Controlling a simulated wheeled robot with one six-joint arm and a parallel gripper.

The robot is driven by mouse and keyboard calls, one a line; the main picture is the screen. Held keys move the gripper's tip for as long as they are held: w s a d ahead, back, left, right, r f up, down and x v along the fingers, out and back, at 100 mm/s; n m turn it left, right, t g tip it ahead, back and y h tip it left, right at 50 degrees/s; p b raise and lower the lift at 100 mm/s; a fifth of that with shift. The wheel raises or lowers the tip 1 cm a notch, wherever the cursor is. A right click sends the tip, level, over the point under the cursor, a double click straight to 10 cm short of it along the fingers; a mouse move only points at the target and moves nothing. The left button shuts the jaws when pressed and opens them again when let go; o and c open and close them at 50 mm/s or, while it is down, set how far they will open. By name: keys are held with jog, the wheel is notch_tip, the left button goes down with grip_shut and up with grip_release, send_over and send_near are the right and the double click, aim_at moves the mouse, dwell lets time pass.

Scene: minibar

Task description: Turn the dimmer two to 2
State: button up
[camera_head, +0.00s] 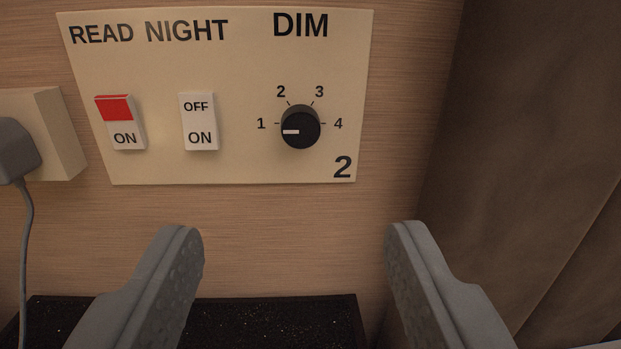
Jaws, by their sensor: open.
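The dimmer knob (301,127) is a round black dial on a cream wall panel (240,165) marked DIM, with a large 2 at the panel's lower right. Its white pointer line points left, at the 1 mark. The numbers 1, 2, 3 and 4 run around it from left over the top to right. My gripper (294,232) is open and empty. Its two grey fingers are spread wide, below the knob in the picture, one to each side. They look apart from the panel.
Left of the knob are the NIGHT switch (199,121) and the READ switch (121,122), which shows red on top. A grey plug (17,150) with a cord sits in a socket at far left. A dark speckled surface (260,320) lies below. A brown curtain (530,150) hangs at right.

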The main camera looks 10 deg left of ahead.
aim_at(301, 128)
jog(key=shift+y, duration=0.3)
jog(key=x, duration=0.6)
jog(key=f+x, duration=0.1)
jog(key=x, duration=0.5)
jog(key=d+f+x, duration=0.1)
jog(key=x, duration=0.4)
jog(key=shift+w+a+f, duration=0.15)
jog(key=shift+w+a, duration=0.05)
jog(key=shift+w, duration=0.35)
jog(key=c, duration=0.9)
